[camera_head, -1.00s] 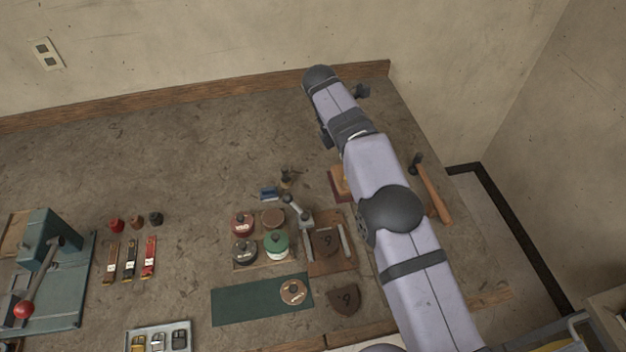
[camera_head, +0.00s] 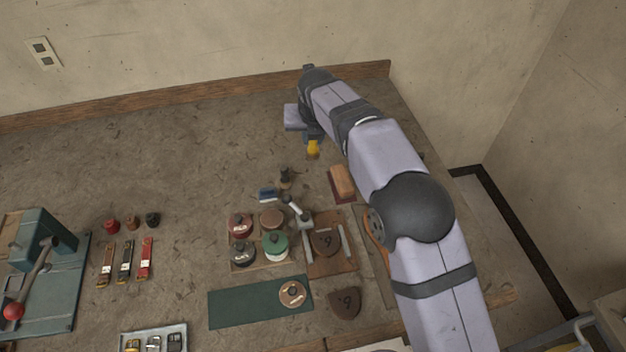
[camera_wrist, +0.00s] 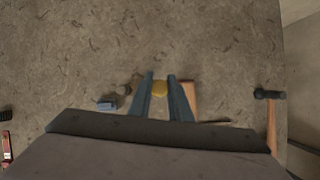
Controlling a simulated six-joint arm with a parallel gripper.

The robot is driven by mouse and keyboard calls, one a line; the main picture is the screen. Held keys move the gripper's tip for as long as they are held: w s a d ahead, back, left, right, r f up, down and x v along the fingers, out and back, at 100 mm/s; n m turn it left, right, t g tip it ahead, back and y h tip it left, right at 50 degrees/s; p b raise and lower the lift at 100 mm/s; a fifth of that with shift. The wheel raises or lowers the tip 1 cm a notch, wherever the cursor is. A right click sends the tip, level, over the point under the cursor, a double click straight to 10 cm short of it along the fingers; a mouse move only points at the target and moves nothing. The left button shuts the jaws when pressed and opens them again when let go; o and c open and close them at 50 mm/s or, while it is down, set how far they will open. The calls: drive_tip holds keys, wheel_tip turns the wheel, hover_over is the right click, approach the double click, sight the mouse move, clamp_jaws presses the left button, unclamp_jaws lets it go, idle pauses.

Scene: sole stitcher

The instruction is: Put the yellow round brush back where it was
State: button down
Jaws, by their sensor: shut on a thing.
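The yellow round brush (camera_head: 313,148) is at the tip of my gripper (camera_head: 312,141) in the head view, toward the back of the bench. In the wrist view the yellow brush (camera_wrist: 160,88) sits between the two fingertips of my gripper (camera_wrist: 160,84). The fingers are closed on it. The brush looks held above the bench, though its exact height is unclear. Most of its body is hidden by the fingers.
Several lidded tins (camera_head: 274,245) stand on a board by the sole stand (camera_head: 326,243). A hammer (camera_wrist: 271,120) lies at right. The back left of the bench is clear.

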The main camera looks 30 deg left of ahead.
drive_tip(key=shift+f+p, duration=1.6)
drive_tip(key=shift+f, duration=3.4)
drive_tip(key=shift+f, duration=0.1)
drive_tip(key=c, duration=1.6)
unclamp_jaws()
drive_tip(key=b+v, duration=0.3)
drive_tip(key=v, duration=0.9)
